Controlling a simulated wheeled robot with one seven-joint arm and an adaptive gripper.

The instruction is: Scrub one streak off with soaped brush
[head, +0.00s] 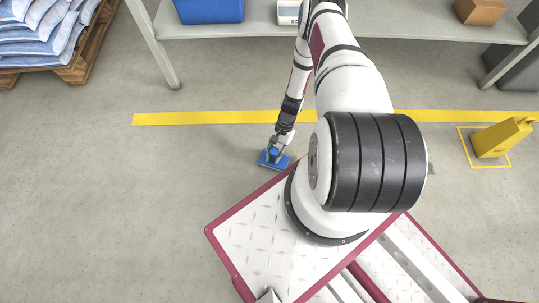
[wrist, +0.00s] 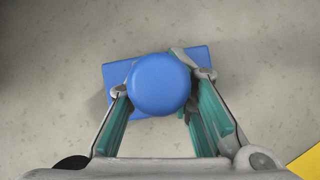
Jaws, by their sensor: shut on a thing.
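A blue brush with a round knob (wrist: 160,84) on a flat rectangular block (wrist: 117,75) is in the wrist view. My gripper (wrist: 157,95) is shut on the knob, with its teal-padded fingers on either side. In the head view the blue brush (head: 273,160) is small, low at the floor, left of my base and beneath my gripper (head: 276,149). I cannot tell whether its underside touches the floor. No streak can be made out clearly in either view, and the floor under the brush is hidden.
A yellow floor line (head: 205,118) runs beyond the brush. A grey table (head: 400,27) at the back carries a blue bin (head: 209,10) and a cardboard box (head: 480,11). A yellow wet-floor sign (head: 500,138) stands right. A pallet of sacks (head: 35,40) is at left. The left floor is clear.

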